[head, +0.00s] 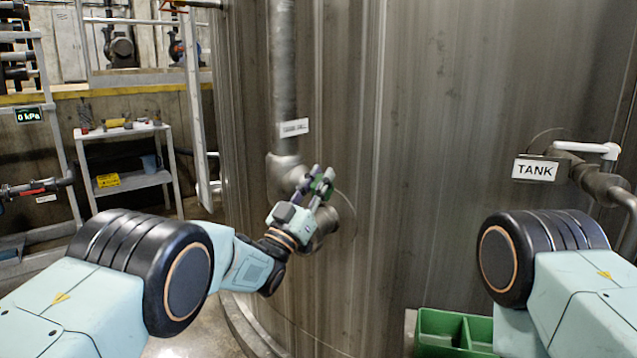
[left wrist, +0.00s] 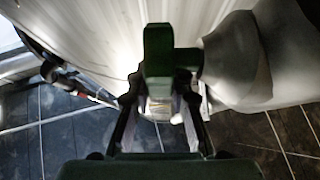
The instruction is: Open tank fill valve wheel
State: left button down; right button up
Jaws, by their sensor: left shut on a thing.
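The pipe with a white label (head: 294,127) runs down the tank wall to an elbow (head: 288,174). A small green wheel (head: 325,190) sits by this elbow and shows only in part between my fingers. My left gripper (head: 318,180) is shut on the green wheel. In the left wrist view, the dark green wheel part (left wrist: 158,50) lies between the fingers of the left gripper (left wrist: 160,98), with the grey pipe fitting (left wrist: 232,58) to its right. The fingers hide much of the wheel, so its turn angle cannot be told. My right gripper is out of the head view.
The large metal tank (head: 430,130) fills the middle and right. A TANK sign (head: 535,169) and pipes are at right. A green bin (head: 440,328) stands below at lower right. A shelf cart (head: 125,185) and a gauge reading 0 kPa (head: 30,115) are at left.

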pick_arm(q)
jog(key=shift+r, duration=0.15)
jog(key=c, duration=1.2)
grip_release()
jog(key=shift+f, duration=0.2)
jog(key=v, duration=1.2)
jog(key=shift+r, duration=0.1)
